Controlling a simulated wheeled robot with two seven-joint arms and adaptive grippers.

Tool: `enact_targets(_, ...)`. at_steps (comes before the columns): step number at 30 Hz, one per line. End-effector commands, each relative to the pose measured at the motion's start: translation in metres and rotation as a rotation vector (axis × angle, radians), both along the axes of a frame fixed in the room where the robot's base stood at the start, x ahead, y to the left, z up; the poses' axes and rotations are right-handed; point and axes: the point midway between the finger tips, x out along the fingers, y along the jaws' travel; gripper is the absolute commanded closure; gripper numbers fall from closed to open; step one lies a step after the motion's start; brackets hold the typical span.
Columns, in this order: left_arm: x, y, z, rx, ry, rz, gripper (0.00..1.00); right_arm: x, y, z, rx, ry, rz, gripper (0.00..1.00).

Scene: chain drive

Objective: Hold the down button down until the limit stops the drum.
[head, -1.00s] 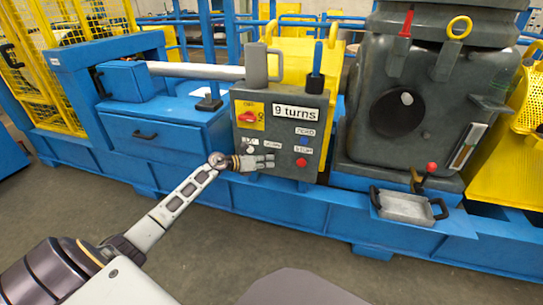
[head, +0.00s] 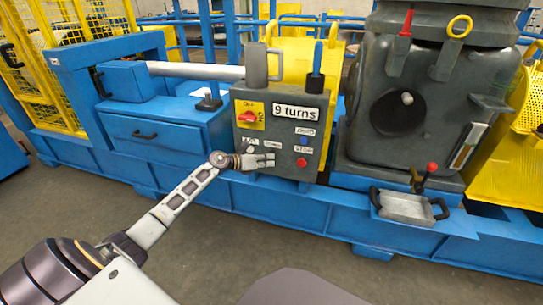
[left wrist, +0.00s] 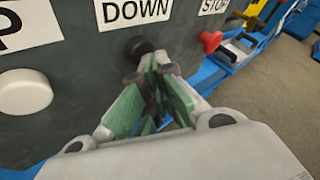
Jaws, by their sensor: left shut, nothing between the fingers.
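The dark control box (head: 240,172) shows in the head view with a "9 turns" display (head: 297,112). In the left wrist view the black down button (left wrist: 138,47) sits under the DOWN label (left wrist: 135,10). My left gripper (head: 273,160) is shut and empty in front of the box's lower part. Its fingertips (left wrist: 155,68) overlap the lower edge of the black button in the left wrist view; I cannot tell whether it is pressed in. The down button is hidden by the gripper in the head view. My right gripper is not in view.
A white button (left wrist: 25,92) is left of the down button, and a red stop button (left wrist: 209,40) is right. A red rotary switch (head: 249,117) is higher on the box. A dark machine housing (head: 365,140) and a handled tray (head: 405,208) stand to the right.

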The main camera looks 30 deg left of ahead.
Motion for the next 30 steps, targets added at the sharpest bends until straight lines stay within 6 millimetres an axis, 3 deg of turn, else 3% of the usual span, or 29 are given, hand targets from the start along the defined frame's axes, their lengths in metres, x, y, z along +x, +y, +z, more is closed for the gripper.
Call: enact_targets(30, 0.0023, 0.0009, 0.0006, 0.0, -0.001, 0.002, 1.0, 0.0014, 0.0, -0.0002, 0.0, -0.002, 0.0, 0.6)
